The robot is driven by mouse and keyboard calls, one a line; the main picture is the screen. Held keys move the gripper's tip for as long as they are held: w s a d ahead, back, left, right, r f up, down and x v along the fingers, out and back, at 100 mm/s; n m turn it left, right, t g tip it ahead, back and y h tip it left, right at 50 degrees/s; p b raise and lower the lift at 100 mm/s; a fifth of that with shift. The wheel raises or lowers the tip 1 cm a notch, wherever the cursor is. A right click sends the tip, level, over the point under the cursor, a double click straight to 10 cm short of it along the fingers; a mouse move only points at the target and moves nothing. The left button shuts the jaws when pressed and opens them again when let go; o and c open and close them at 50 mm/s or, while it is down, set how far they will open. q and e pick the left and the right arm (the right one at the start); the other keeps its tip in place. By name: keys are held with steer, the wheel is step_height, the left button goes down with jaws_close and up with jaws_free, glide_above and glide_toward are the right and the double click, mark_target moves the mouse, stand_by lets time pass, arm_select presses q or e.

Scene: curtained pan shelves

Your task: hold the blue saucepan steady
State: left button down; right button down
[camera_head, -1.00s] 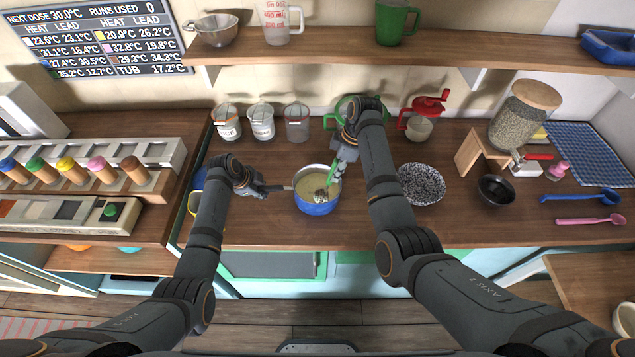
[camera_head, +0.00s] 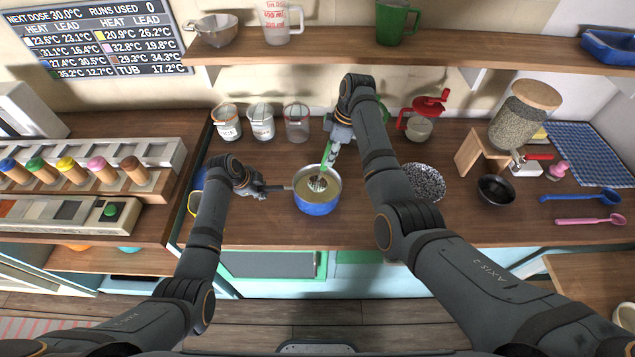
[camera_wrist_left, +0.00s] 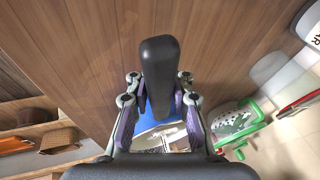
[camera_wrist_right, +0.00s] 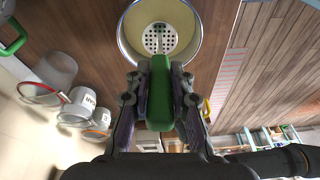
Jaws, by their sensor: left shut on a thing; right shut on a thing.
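The blue saucepan (camera_head: 318,205) stands upright on the wooden counter with pale yellowish contents. My left gripper (camera_head: 262,189) is shut on its dark handle, which points left; in the left wrist view the handle (camera_wrist_left: 160,75) lies between the fingers. My right gripper (camera_head: 335,140) is above and behind the pan, shut on the green handle (camera_wrist_right: 160,95) of a tool. The tool's perforated metal head (camera_head: 317,184) is in the pan's contents. The right wrist view looks down into the pan (camera_wrist_right: 125,40).
Several glass jars (camera_head: 262,122) stand behind on the left. A speckled plate (camera_head: 425,182) lies right of the pan, partly behind my right arm. A black bowl (camera_head: 496,190) and blue (camera_head: 585,197) and pink spoons (camera_head: 590,221) are further right. A shelf (camera_head: 340,50) runs above.

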mark_target(330, 142)
arm_select(q)
steer(key=shift+r, duration=0.1)
arm_select(e)
steer(key=v, duration=0.2)
steer(key=a+v, duration=0.1)
steer(key=v, duration=0.4)
steer(key=shift+a+r, duration=0.25)
steer(key=shift+a, duration=0.1)
stand_by(0.3)
arm_select(q)
steer(key=c, duration=1.1)
jaws_free()
steer(key=shift+r, duration=0.1)
steer(key=v, duration=1.1)
steer(key=shift+a+r, duration=0.15)
steer(key=shift+r, duration=0.15)
steer(key=shift+s, duration=0.2)
